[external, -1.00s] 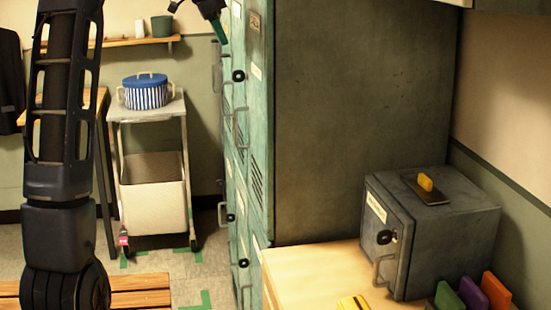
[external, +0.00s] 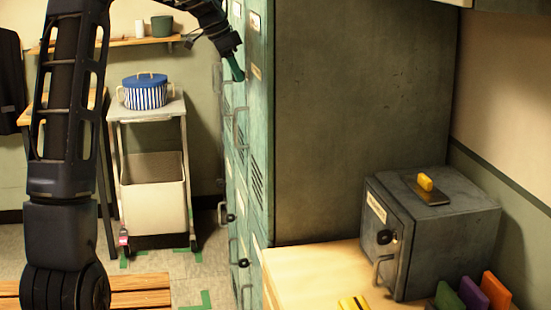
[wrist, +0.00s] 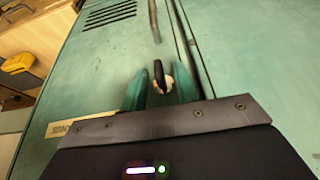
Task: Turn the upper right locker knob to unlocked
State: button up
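The upper right locker door (external: 257,110) is teal metal, with a label and a handle. Its knob (wrist: 158,73), a black tab on a pale round plate, shows in the wrist view and stands about upright there. My gripper (wrist: 159,88) is open, with its green fingertips on either side of the knob and visible gaps between. I cannot tell whether they touch it or how deep they reach. In the external view my gripper (external: 238,73) is at the door front and hides this knob.
Lower locker knobs (external: 243,263) and handles project from the front. A grey lockbox (external: 450,235) stands on the wooden counter (external: 310,275) at right. A white cart (external: 150,110) with a striped pot (external: 145,94) stands left of the lockers.

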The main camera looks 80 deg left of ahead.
grip_shut()
jog(key=shift+a+f, duration=0.1)
dwell(0.3)
jog(key=shift+a+f+n+t+h, duration=0.3)
jog(key=shift+n+h, duration=0.4)
jog(key=shift+h, duration=1.95)
jog(key=shift+a+f+n+t+h, duration=0.25)
jog(key=shift+n+t+h, duration=0.35)
jog(key=shift+h, duration=2)
jog(key=shift+a+f+n+t+h, duration=0.25)
jog(key=shift+n+h, duration=0.55)
jog(key=shift+h, duration=1.85)
